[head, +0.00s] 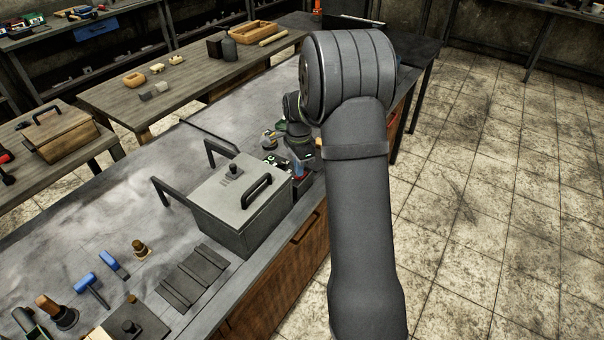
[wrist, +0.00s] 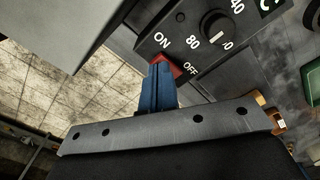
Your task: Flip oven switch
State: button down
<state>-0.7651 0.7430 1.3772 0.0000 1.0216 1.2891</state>
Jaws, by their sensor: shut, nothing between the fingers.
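The oven is a grey metal box (head: 238,232) with a black handle and a knob on its lid, in the middle of the head view. Its dark control panel (wrist: 208,35) fills the top of the wrist view, with ON and OFF labels and a round dial (wrist: 217,27). The red switch (wrist: 175,66) lies between ON and OFF, partly hidden by my fingers. My gripper (wrist: 160,68) is shut and empty, its blue fingertips right at the switch. I cannot tell whether they touch it or which way it is set. In the head view my forearm partly hides this spot.
The bench (head: 110,222) holds blue-handled tools (head: 90,287), dark flat plates (head: 193,275) and a small brass-coloured piece (head: 141,248) left of the oven. Black bars (head: 175,192) stand behind the oven. A wooden table (head: 190,80) stands farther back. Tiled floor (head: 500,200) lies open to the right.

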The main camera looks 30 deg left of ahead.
jog(key=shift+f, duration=0.5)
jog(key=shift+r, duration=3.55)
jog(key=shift+f, duration=3.55)
